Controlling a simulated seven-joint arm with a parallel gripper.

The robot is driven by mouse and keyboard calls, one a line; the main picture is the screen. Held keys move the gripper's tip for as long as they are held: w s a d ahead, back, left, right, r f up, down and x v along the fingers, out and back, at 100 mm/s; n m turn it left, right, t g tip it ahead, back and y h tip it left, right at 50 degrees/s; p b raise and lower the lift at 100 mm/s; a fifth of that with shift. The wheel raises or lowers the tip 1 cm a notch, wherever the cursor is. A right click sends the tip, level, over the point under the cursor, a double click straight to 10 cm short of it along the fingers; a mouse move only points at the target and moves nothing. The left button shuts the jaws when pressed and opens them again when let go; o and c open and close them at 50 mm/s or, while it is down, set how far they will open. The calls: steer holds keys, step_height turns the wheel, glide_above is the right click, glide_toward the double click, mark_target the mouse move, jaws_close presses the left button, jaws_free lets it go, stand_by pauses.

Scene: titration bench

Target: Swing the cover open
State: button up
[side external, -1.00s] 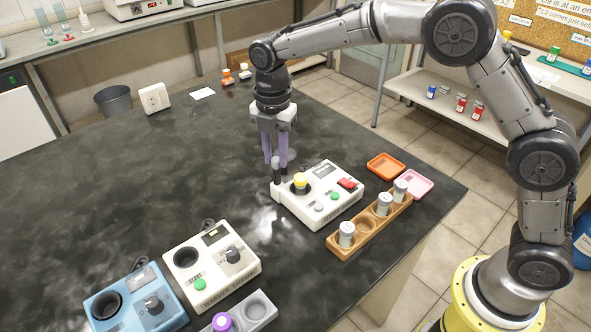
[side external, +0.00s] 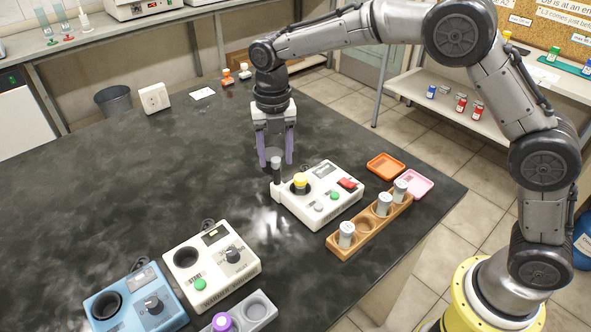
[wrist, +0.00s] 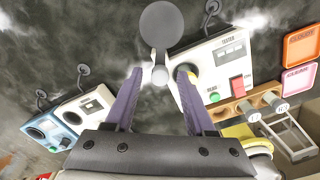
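The white tester (side external: 330,203) stands on the bench with a yellow-topped vial (side external: 299,181) upright in its well, uncovered. The cover is a dark grey round disc, clearest in the wrist view (wrist: 161,24). It joins a short post (side external: 276,172) at the tester's corner and lies out to the side, off the well and over the bench. My gripper (side external: 276,163) points down above the post. Its purple fingers are spread, one on each side of the post top and apart from it, and hold nothing. In the wrist view the right finger hides part of the well.
A wooden rack (side external: 365,228) with several grey vials stands right of the tester. Orange (side external: 385,166) and pink (side external: 414,184) trays lie behind it. White (side external: 211,266) and blue (side external: 135,300) devices stand at front left. The bench left of my gripper is clear.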

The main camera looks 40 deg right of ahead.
steer(key=o, duration=0.6)
steer(key=shift+c, duration=0.2)
steer(key=shift+r, duration=3.5)
